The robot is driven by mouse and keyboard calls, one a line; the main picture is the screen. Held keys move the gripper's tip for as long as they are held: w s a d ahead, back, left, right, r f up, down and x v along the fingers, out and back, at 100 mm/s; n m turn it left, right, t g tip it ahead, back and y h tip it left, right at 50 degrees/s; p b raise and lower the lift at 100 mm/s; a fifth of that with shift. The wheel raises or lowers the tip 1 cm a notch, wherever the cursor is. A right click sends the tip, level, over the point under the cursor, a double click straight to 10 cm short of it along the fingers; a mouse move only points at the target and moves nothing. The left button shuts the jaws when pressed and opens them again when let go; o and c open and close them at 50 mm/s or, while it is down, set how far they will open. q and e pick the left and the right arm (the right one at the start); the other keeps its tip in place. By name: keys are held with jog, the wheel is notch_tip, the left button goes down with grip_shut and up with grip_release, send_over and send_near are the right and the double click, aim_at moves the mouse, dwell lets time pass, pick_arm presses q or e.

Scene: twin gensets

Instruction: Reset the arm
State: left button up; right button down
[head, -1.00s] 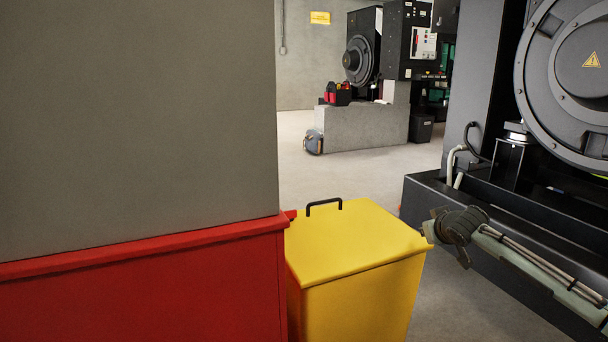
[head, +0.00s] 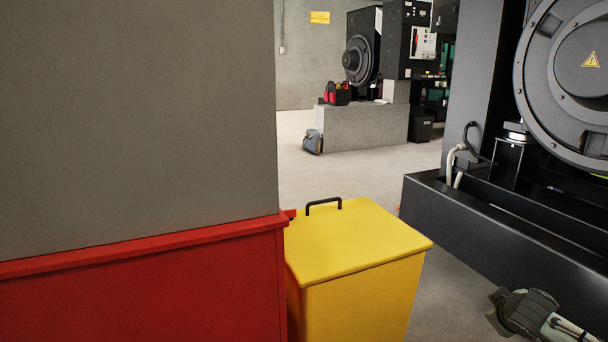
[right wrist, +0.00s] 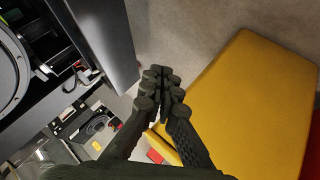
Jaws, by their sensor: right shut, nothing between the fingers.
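My right gripper (head: 505,312) is at the lower right of the head view, low in front of the dark genset base and to the right of the yellow bin. In the right wrist view the right gripper (right wrist: 160,95) has its fingers together with nothing between them. The yellow bin (right wrist: 250,100) lies to the right of the fingers there, apart from them as far as I can tell. My left gripper is in neither view.
The yellow lidded bin (head: 355,240) with a black handle stands beside a red-based grey block (head: 140,260) at left. The genset's black base (head: 500,230) borders the right. Open floor (head: 350,175) leads back to another genset on a concrete plinth (head: 365,128).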

jog(key=s+n+g+h, duration=0.3)
jog(key=s+n, duration=0.1)
jog(key=s, duration=2.3)
jog(key=s+a+f+m+g+y, duration=0.1)
jog(key=s+a+f+m+y, duration=0.25)
jog(key=a, duration=0.45)
jog(key=s+a+f+m+g+y, duration=0.1)
jog(key=s+a+f+m+y, duration=0.15)
jog(key=a+f, duration=0.4)
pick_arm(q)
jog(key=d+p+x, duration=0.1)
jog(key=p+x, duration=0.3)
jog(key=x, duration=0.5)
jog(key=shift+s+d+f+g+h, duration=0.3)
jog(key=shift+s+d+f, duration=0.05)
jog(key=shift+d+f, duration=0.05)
pick_arm(e)
jog(key=w+a+f, duration=0.1)
jog(key=w+f, duration=0.2)
jog(key=f, duration=0.4)
jog(key=shift+a+f+m+g, duration=0.15)
jog(key=shift+f+m+g, duration=0.15)
